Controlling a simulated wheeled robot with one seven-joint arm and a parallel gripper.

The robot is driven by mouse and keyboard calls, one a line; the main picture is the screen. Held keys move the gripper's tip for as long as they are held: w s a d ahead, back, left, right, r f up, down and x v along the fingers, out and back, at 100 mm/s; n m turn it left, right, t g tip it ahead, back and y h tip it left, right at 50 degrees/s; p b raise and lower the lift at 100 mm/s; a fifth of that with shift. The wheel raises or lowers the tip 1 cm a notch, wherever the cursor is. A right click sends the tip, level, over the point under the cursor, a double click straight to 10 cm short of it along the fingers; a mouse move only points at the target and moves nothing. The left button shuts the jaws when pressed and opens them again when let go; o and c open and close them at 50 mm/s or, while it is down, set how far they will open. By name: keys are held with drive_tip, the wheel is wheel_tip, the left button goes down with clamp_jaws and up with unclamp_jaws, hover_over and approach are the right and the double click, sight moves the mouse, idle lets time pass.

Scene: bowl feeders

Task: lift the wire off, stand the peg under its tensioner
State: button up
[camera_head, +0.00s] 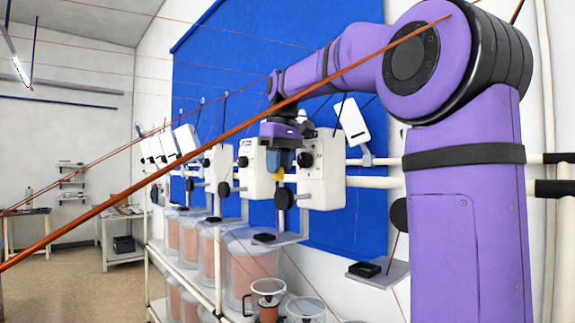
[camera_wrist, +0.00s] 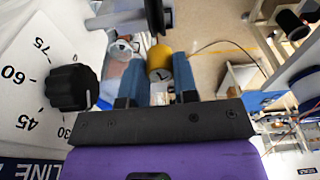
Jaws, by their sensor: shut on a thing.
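My gripper (camera_head: 281,163) is shut on a yellow cylinder, which I take to be the peg (camera_head: 278,175). In the wrist view the blue fingers (camera_wrist: 158,85) grip the peg (camera_wrist: 159,64), whose end face bears a dark mark. They are between two white tensioner boxes, one on the left (camera_head: 256,176) and one on the right (camera_head: 322,180). A tensioner face (camera_wrist: 35,75) with a numbered dial and black knob (camera_wrist: 72,88) is close on the left in the wrist view. A copper wire (camera_head: 240,127) slants across the head view; I cannot tell which wire is the task's.
A shelf plate (camera_head: 290,239) with a black block (camera_head: 264,238) lies below the gripper. Another plate (camera_head: 395,272) is at the right. Clear tubs (camera_head: 250,262) of copper-coloured material stand below. A dark disc (camera_head: 284,200) hangs near the gripper. Thin wires cross the space.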

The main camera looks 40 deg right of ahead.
drive_tip(key=w+f, duration=0.3)
drive_tip(key=w, duration=0.2)
drive_tip(key=shift+w, duration=0.3)
drive_tip(key=shift+a, duration=0.1)
drive_tip(key=shift+f, duration=0.1)
idle(0.3)
